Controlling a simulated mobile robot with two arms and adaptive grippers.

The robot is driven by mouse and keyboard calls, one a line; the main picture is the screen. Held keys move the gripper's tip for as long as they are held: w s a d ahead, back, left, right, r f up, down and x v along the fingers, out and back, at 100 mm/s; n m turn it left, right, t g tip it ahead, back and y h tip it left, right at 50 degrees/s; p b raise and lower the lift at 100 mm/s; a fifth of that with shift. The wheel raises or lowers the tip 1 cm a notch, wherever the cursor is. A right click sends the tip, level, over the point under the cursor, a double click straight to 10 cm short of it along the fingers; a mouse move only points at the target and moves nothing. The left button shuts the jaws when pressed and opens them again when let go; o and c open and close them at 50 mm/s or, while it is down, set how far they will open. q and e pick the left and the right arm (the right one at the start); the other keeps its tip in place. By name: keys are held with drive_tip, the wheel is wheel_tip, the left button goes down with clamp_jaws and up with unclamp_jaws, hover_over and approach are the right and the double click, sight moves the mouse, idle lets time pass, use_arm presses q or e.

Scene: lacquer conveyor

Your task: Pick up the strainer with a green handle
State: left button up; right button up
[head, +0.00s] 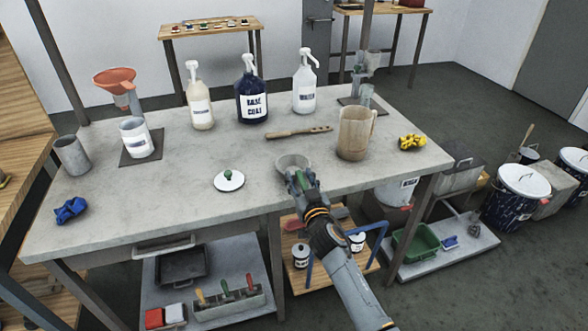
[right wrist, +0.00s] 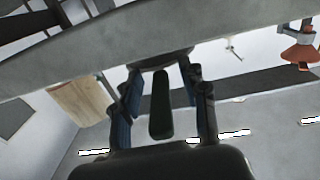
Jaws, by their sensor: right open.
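The strainer (head: 293,161) is a grey round bowl near the middle of the table's front part. Its green handle (head: 300,180) points toward the front edge, partly hidden by my right gripper (head: 303,184). In the right wrist view, a dark handle (right wrist: 160,105) lies between the two open fingers (right wrist: 166,110), with a gap on each side. A large grey curved surface (right wrist: 100,45) crosses the top of that view. My right gripper is open around the handle. My left gripper is not in view.
A white lid with a green knob (head: 229,181) lies left of the strainer. Pump bottles, including a dark one (head: 252,92), stand at the back. A blue cloth (head: 71,210) lies front left.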

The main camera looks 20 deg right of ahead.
clamp_jaws()
